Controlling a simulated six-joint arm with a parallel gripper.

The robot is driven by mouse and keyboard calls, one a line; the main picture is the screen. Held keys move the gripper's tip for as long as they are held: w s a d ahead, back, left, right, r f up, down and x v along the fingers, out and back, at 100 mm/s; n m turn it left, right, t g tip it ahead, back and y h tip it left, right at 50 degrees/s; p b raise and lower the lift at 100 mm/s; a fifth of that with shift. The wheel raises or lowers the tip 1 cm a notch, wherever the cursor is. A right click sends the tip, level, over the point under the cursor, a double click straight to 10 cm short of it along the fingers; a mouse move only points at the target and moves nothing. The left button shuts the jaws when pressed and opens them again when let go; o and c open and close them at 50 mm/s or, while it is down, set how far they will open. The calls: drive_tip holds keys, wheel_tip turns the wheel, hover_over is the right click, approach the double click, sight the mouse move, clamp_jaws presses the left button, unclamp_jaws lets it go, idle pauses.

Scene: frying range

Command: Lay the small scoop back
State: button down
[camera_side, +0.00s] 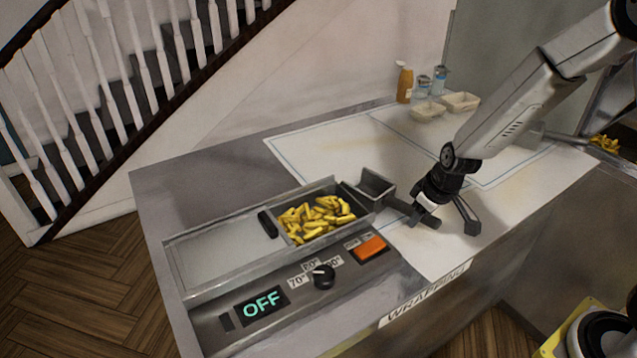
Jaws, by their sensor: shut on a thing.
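The small scoop (374,186) is a grey metal scoop with a dark handle. In the side view its open pan is beside the right end of the fries bin, and its handle points right toward my gripper (440,215). My gripper is shut on the handle, low over the right part of the counter. The scoop's pan looks empty. I cannot tell whether its underside touches the counter or the bin's rim.
The fries bin (347,226) holds yellow fries (318,215) in a metal unit with a knob (324,276), an orange switch (370,247) and an "OFF" display (262,304). Bottles (404,84) and pale trays (461,102) stand at the back. The white wrapping area (330,145) is largely clear.

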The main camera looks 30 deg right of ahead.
drive_tip(key=shift+f, duration=0.2)
idle(0.3)
drive_tip(key=shift+c, duration=1.5)
unclamp_jaws()
drive_tip(key=shift+r, duration=0.15)
drive_tip(key=shift+v, duration=3.75)
